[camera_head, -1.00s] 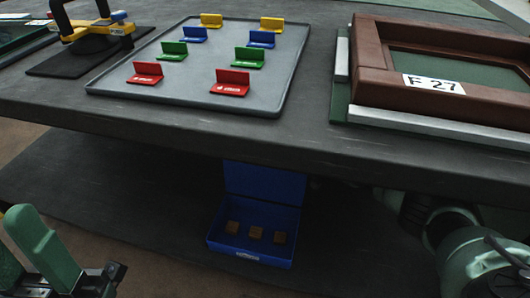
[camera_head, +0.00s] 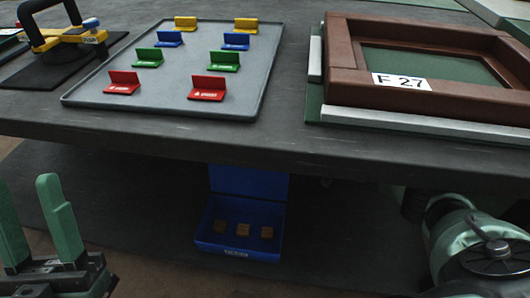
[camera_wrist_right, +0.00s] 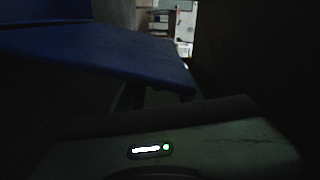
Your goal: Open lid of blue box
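The blue box (camera_head: 208,243) stands on the low shelf beneath the table. Its lid (camera_head: 248,183) is raised at the back, its top hidden behind the table edge. Several small brown blocks (camera_head: 243,230) lie inside. In the right wrist view a large blue panel (camera_wrist_right: 110,58), seemingly the lid, slants across the upper left. My right arm reaches under the table at the right; its gripper is hidden in the head view. My left gripper (camera_head: 27,190) is open and empty, left of the box.
The tabletop (camera_head: 290,140) overhangs the box. On it are a grey tray (camera_head: 165,90) with several coloured holders, a brown frame (camera_head: 350,90) labelled F 27, and a black-and-yellow tool (camera_head: 60,42) on a dark mat. The shelf left of the box looks clear.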

